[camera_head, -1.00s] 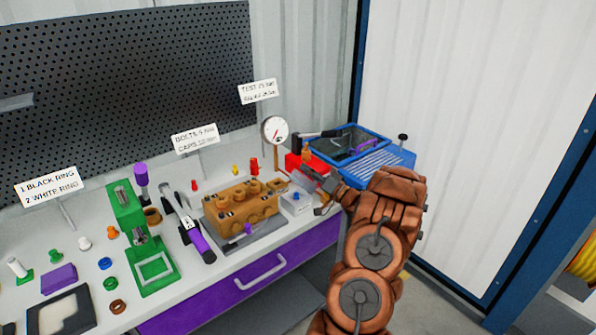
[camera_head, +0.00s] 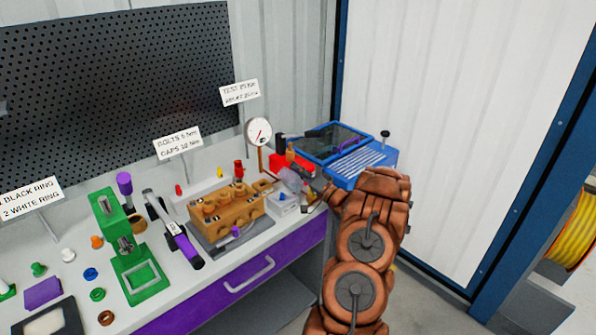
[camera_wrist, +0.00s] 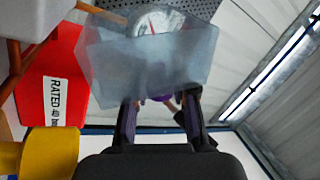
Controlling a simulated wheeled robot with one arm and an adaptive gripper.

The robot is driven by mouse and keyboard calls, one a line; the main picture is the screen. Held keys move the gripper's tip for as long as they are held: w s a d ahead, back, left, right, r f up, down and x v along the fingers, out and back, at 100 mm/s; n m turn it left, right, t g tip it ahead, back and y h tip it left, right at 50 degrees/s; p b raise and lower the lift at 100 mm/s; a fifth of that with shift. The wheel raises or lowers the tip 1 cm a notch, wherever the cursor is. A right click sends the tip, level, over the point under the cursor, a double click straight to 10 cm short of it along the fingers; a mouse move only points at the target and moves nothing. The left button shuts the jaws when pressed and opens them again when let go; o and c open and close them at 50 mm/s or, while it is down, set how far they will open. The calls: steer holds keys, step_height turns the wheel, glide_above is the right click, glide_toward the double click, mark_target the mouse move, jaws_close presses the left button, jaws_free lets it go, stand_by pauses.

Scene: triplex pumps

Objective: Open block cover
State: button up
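The tan pump block (camera_head: 232,203), with round caps on top, sits on a grey plate on the bench. A clear cover-like box (camera_head: 292,179) shows beside it, close to my gripper (camera_head: 312,192). In the wrist view this see-through box (camera_wrist: 150,62) fills the space ahead of my gripper (camera_wrist: 160,105). My two dark fingers stand apart, and their tips overlap the box's lower edge. I cannot tell whether they grip it. Below it on the bench is a small white box with a blue part (camera_head: 283,204).
A red box (camera_wrist: 50,85) and a yellow part (camera_wrist: 50,152) are close on the left in the wrist view. A gauge (camera_head: 257,132), a blue tray (camera_head: 335,143), a green press (camera_head: 125,255) and a torque tool (camera_head: 178,235) crowd the bench.

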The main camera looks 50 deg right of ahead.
steer(key=o, duration=0.5)
steer(key=v, duration=1.2)
steer(key=shift+c, duration=0.3)
